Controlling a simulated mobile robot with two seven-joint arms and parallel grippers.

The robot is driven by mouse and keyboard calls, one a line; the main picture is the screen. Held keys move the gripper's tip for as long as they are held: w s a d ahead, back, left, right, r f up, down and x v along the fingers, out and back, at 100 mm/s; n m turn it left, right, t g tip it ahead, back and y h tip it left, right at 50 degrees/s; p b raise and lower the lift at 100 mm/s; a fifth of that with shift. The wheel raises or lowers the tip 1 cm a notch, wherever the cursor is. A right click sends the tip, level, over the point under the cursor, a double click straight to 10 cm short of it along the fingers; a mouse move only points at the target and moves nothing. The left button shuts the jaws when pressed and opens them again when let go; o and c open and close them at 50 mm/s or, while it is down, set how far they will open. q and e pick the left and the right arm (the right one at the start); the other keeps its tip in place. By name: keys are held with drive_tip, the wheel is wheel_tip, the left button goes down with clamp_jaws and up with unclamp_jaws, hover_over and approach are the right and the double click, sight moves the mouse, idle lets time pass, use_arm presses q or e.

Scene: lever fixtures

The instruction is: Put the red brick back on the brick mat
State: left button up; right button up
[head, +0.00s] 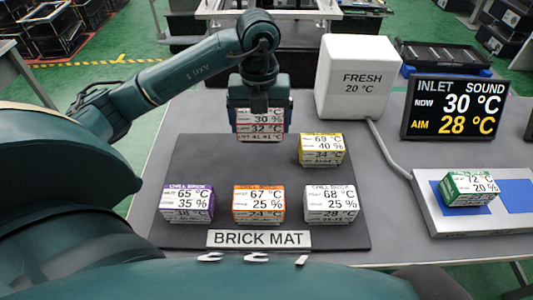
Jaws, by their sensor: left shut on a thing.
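My left gripper (259,108) points down and is shut on the red brick (259,127), a white-labelled block with red edging reading 30 % and 32 °C. The brick is at the far edge of the dark brick mat (215,165); I cannot tell whether it touches the mat. The gripper hides its upper part. On the mat are a yellow brick (321,149) at the back right, and a purple brick (187,201), an orange brick (259,203) and a white brick (331,203) in the front row. My right gripper is out of view.
A white FRESH box (356,85) stands behind, with a hose to a pale tray (440,218). A green brick (469,189) sits on the tray's blue pad. A dark display (455,107) reads inlet now 30 °C, aim 28 °C. The mat's back left is bare.

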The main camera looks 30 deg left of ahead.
sight(259, 132)
use_arm(q)
drive_tip(key=f, duration=0.3)
drive_tip(key=shift+s, duration=0.2)
drive_tip(key=shift+w+f, duration=0.1)
drive_tip(key=shift+f, duration=2.15)
drive_tip(key=shift+f, duration=0.15)
drive_tip(key=o, duration=1.1)
drive_tip(key=shift+c, duration=0.2)
wheel_tip(259, 132, up, 12)
drive_tip(key=shift+r, duration=0.2)
